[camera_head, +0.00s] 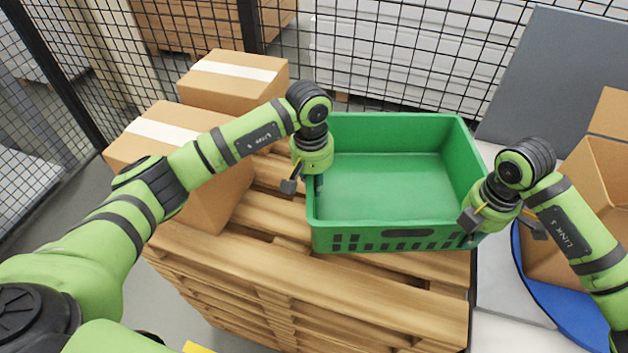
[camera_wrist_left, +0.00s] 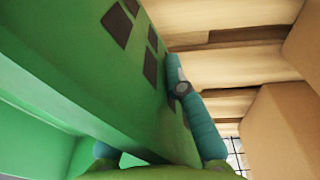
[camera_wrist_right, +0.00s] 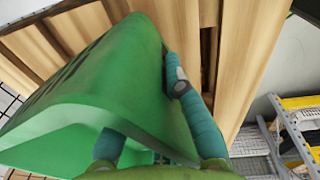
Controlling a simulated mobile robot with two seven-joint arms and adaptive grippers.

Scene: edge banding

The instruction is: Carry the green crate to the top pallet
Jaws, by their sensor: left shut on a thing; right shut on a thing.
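The green crate (camera_head: 390,180) is open-topped and looks empty. It is over the top of the wooden pallet stack (camera_head: 340,295); whether it rests on the boards or hangs just above them I cannot tell. My left gripper (camera_head: 312,183) is shut on the crate's left wall; the left wrist view shows its teal finger (camera_wrist_left: 195,115) against the slotted green side. My right gripper (camera_head: 478,225) is shut on the crate's right wall near the front corner. The right wrist view shows its fingers (camera_wrist_right: 165,110) on both sides of the wall.
Two cardboard boxes, one nearer (camera_head: 185,150) and one behind (camera_head: 232,80), stand left of the crate. A black mesh fence (camera_head: 400,60) runs behind. At right are an open carton (camera_head: 605,170), a blue round thing (camera_head: 560,300) and a grey panel (camera_head: 550,70).

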